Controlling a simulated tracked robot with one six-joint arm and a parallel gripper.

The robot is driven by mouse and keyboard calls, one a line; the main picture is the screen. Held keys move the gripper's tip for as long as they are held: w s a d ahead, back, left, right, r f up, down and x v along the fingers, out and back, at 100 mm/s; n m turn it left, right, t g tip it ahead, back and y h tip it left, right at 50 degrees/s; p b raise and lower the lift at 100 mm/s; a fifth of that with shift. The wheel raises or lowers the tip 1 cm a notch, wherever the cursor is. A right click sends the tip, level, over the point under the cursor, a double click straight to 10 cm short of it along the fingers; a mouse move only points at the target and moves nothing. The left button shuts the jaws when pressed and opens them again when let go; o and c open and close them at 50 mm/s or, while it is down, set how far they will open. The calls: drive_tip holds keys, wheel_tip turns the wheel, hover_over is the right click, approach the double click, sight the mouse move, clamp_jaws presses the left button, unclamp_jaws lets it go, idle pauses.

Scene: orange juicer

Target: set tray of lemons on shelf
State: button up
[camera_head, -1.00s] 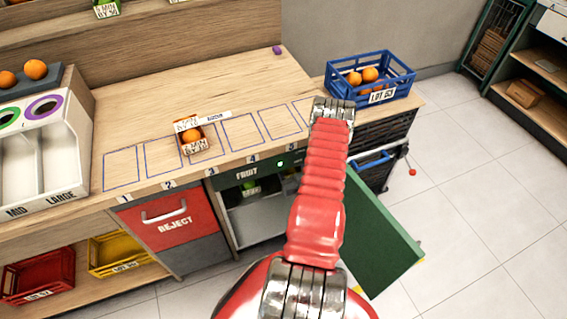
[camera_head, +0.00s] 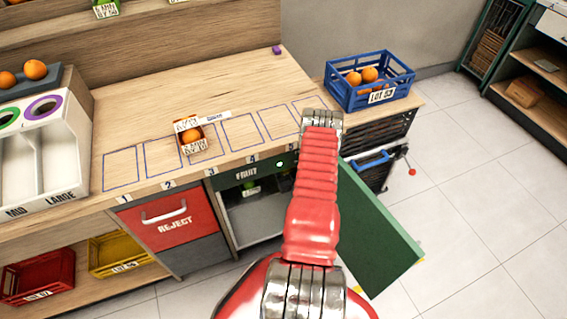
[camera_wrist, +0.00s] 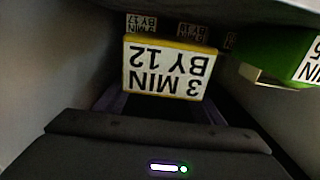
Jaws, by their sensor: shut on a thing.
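In the wrist view, a small tray with a yellow edge (camera_wrist: 170,68) and a white card reading "3 MIN BY 12" is directly in front of my gripper (camera_wrist: 163,103). The card appears upside down. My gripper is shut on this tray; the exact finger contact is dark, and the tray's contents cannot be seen. In the head view my arm hides the gripper and the tray. A shelf (camera_head: 130,40) runs behind the counter at the upper left.
The fruit cabinet (camera_head: 255,215) stands open, its green door (camera_head: 375,230) swung out right. A green tray (camera_wrist: 262,75) is close right of the held tray. On the counter are a small orange tray (camera_head: 191,147) and a blue crate (camera_head: 370,85). The counter's back is mostly clear.

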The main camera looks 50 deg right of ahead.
wheel_tip(320, 180, down, 2)
drive_tip(key=shift+f, duration=0.1)
drive_tip(key=shift+w+d+f, duration=0.1)
drive_tip(key=shift+w+f, duration=0.05)
drive_tip(key=shift+f, duration=0.3)
drive_tip(key=o, duration=1.2)
drive_tip(key=shift+f, duration=0.1)
drive_tip(key=v, duration=1.2)
